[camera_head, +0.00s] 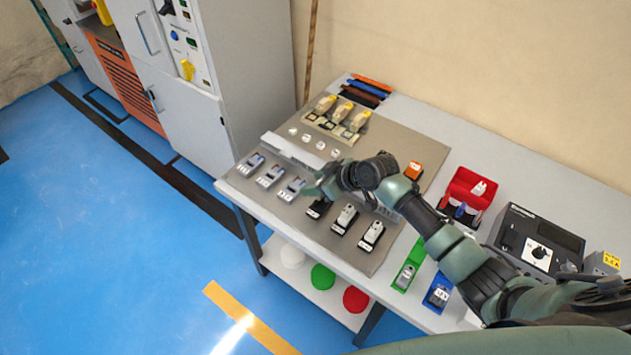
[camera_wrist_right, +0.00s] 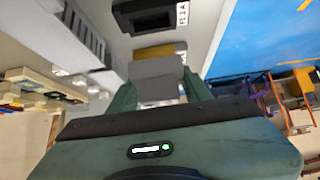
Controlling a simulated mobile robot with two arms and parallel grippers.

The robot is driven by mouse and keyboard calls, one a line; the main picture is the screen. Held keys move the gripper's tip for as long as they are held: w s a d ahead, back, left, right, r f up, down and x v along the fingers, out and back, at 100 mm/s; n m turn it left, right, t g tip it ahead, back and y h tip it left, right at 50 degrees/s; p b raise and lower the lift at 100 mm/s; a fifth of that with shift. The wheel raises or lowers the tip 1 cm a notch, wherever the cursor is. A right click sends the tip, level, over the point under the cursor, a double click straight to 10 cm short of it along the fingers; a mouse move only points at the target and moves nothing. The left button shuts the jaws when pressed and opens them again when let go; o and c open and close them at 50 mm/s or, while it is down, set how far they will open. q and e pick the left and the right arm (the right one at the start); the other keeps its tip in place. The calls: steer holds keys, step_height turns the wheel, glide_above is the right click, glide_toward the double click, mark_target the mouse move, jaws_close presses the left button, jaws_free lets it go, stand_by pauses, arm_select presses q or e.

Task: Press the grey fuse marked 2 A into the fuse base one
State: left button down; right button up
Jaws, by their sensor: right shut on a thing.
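My right gripper (camera_head: 322,186) is over the grey mounting plate on the bench, and its arm comes in from the right. It is shut on a small grey block, the grey fuse (camera_wrist_right: 157,68), which sits between the green fingers in the right wrist view. The marking on the fuse is not readable. A black, empty fuse base (camera_head: 315,210) lies just below the gripper in the head view. It also shows in the right wrist view (camera_wrist_right: 148,14), with a white label, apart from the fuse. My left gripper is not in view.
Two more black bases with light fuses (camera_head: 345,218) (camera_head: 371,234) stand right of the empty one. Blue-grey devices (camera_head: 270,176) are to the left. A red bin (camera_head: 460,187), green bin (camera_head: 404,275) and blue bin (camera_head: 432,300) stand at right, near a dark meter (camera_head: 535,240).

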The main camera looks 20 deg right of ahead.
mark_target(315, 200)
steer(key=shift+f+b, duration=1)
steer(key=shift+f, duration=0.6)
stand_by(0.4)
steer(key=shift+f+b, duration=0.85)
steer(key=shift+f, duration=0.35)
steer(key=shift+s+f, duration=0.1)
steer(key=shift+f, duration=0.15)
steer(key=o, duration=1.4)
steer(key=shift+o, duration=0.2)
